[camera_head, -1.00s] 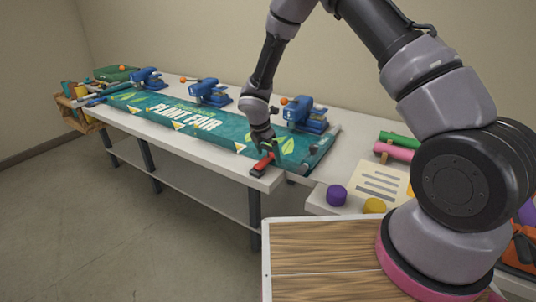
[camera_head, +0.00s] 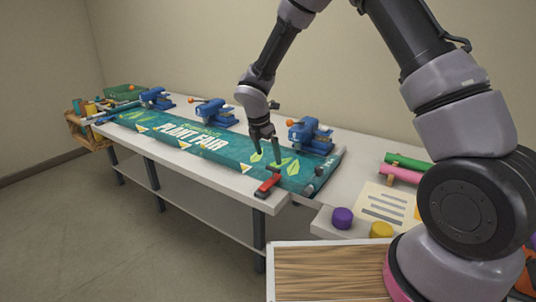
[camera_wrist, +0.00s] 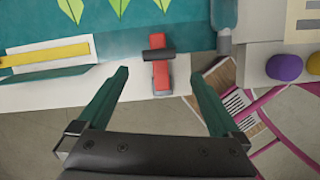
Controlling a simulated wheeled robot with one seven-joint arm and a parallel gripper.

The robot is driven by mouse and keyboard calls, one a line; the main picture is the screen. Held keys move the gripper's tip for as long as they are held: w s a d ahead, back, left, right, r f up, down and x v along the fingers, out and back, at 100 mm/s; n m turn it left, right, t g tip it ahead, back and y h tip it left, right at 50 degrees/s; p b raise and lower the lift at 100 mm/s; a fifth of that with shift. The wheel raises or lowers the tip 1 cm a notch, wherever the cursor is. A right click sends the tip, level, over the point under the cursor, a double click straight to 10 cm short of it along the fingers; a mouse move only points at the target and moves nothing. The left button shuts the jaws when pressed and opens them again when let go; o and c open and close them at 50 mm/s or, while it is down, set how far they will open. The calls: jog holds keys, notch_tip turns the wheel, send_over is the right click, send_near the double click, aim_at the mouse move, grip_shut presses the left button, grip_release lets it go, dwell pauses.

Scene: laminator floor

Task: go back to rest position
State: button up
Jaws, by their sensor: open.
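My gripper (camera_head: 266,157) is open and empty, raised above the right end of the teal banner (camera_head: 205,143) in the head view. In the wrist view my gripper (camera_wrist: 160,98) shows its two fingers wide apart. A red tool with a dark cross-piece (camera_head: 268,183) lies at the table's front edge, partly over the banner's edge. It also shows in the wrist view (camera_wrist: 161,75), beyond and between the fingertips, with nothing gripping it.
Blue clamp-like presses with orange knobs stand along the back of the long white table, one (camera_head: 311,135) near my gripper. Purple (camera_head: 342,217) and yellow (camera_head: 381,230) round pieces and green and pink rolls (camera_head: 402,174) lie at right. A wooden crate (camera_head: 88,130) is far left.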

jog(key=s+d+r+m+t+y, duration=0.1)
jog(key=s+d+r+m, duration=0.2)
jog(key=d+r+m, duration=0.65)
jog(key=s+d+r+m, duration=0.3)
jog(key=d+r+m, duration=0.25)
jog(key=r, duration=0.75)
jog(key=s+d+r+m+t+y, duration=0.1)
jog(key=s+d+r+m, duration=0.3)
jog(key=s+m, duration=0.4)
jog(key=s+d+r+m+t+y, duration=0.2)
jog(key=s+d+r+m, duration=0.3)
jog(key=s, duration=0.5)
notch_tip(320, 180, up, 2)
jog(key=m, duration=0.3)
jog(key=shift+d+t, duration=0.15)
jog(key=shift+t, duration=0.25)
